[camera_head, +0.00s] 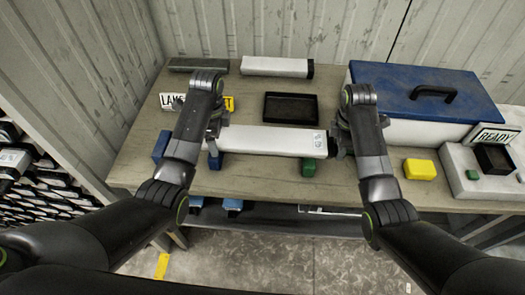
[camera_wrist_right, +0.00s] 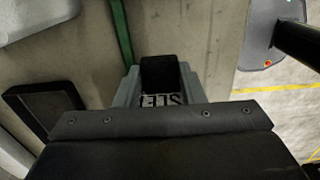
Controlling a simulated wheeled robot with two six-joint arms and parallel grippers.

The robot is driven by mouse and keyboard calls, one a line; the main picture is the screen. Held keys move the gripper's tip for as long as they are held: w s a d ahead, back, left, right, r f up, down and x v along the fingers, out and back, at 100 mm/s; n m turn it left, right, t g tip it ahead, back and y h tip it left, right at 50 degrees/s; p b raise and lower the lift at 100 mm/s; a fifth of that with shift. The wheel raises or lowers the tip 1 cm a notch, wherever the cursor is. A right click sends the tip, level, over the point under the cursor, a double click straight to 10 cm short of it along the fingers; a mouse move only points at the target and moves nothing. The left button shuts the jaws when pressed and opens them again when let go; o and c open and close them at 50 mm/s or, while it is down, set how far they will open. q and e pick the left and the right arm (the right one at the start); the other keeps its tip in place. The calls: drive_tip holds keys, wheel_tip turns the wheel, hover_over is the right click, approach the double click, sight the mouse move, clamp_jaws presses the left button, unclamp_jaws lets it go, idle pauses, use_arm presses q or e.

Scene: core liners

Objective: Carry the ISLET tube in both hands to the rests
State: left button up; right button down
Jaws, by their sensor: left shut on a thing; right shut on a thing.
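A long white tube (camera_head: 265,139) with a dark right end cap and a small printed label lies level across the middle of the table area. My left gripper (camera_head: 213,137) is shut on its left end, partly hidden by my arm. My right gripper (camera_head: 337,143) is shut on its right end. In the right wrist view, the black end cap (camera_wrist_right: 158,73) sits between the grey fingers, with part of a printed label showing.
A black tray (camera_head: 290,107) lies behind the tube. Another white tube (camera_head: 275,67) and a grey one (camera_head: 197,65) lie at the back. A blue-lidded box (camera_head: 425,92), a yellow block (camera_head: 420,169) and a READY station (camera_head: 468,178) fill the right. A LAKE sign (camera_head: 171,101) stands left.

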use_arm(q)
drive_tip(key=shift+f+b, duration=0.35)
use_arm(e)
drive_tip(key=shift+f, duration=0.4)
use_arm(q)
drive_tip(key=o, duration=1.7)
use_arm(e)
drive_tip(key=c, duration=1.3)
unclamp_jaws()
use_arm(q)
drive_tip(key=shift+o, duration=1.2)
use_arm(e)
drive_tip(key=shift+o, duration=1.2)
drive_tip(key=shift+s, duration=0.1)
use_arm(q)
drive_tip(key=shift+s, duration=0.15)
use_arm(e)
drive_tip(key=shift+o, duration=0.7)
